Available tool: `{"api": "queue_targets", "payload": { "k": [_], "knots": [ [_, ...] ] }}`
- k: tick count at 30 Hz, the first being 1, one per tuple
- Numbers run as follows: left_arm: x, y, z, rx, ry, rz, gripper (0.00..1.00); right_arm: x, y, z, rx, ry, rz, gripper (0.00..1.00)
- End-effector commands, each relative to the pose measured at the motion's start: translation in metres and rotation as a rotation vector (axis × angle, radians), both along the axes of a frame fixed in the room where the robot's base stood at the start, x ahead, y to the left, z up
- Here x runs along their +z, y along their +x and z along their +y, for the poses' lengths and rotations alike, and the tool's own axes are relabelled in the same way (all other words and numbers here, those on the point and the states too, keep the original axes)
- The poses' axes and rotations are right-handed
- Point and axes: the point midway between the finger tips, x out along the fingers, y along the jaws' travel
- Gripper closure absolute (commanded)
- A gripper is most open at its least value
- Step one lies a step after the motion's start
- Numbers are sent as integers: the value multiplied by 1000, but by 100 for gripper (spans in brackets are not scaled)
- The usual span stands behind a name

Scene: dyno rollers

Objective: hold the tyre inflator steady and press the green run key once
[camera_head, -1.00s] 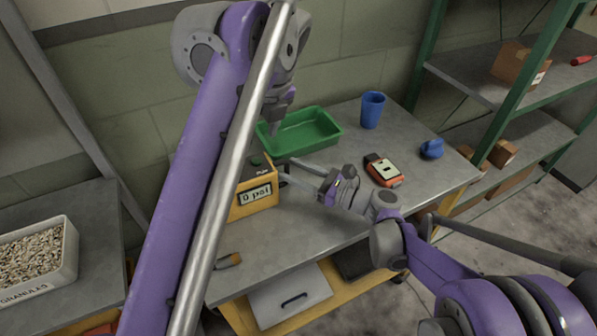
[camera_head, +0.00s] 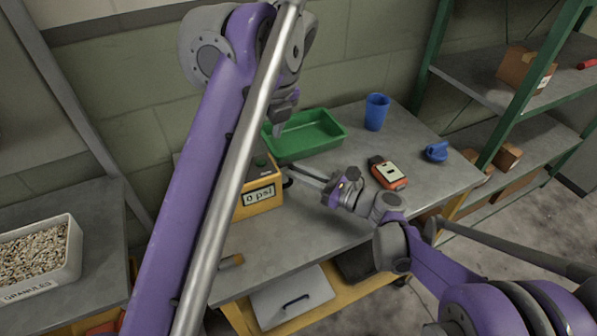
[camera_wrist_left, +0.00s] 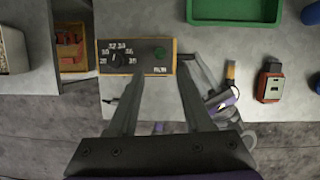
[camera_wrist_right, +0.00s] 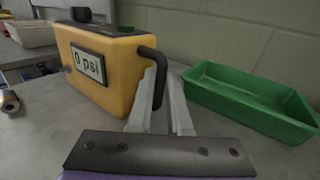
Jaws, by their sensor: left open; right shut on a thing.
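The tyre inflator (camera_head: 258,197) is a yellow box standing upright on the grey bench, its display reading 0 psi. Its green run key (camera_wrist_left: 159,51) and a black dial (camera_wrist_left: 119,60) are on the top face. A black side handle (camera_wrist_right: 157,75) shows in the right wrist view. My right gripper (camera_wrist_right: 163,88) is shut on this handle. My left gripper (camera_wrist_left: 160,72) is open and empty above the inflator, pointing down; the key lies between its finger lines in the left wrist view, apart from them. My left arm hides the inflator's left part in the head view.
A green tray (camera_head: 304,136) sits behind the inflator. A blue cup (camera_head: 376,112), an orange-red meter (camera_head: 388,173) and a blue object (camera_head: 436,152) stand to the right. A screwdriver-like tool (camera_head: 232,262) lies near the front edge. The bench front is mostly clear.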

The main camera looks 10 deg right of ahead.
Motion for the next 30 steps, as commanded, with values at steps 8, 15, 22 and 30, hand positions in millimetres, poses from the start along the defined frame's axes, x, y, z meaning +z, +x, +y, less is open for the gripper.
{"api": "queue_targets", "payload": {
  "k": [8,15,22,30],
  "knots": [
    [0,0,0,0,0,0,50,0,0,0,0,0,0,100],
    [0,0,0,0,0,0,50,0,0,0,0,0,0,100],
    [0,0,0,0,0,0,64,0,0,0,0,0,0,100],
    [0,0,0,0,0,0,100,0,0,0,0,0,0,100]
  ]
}}
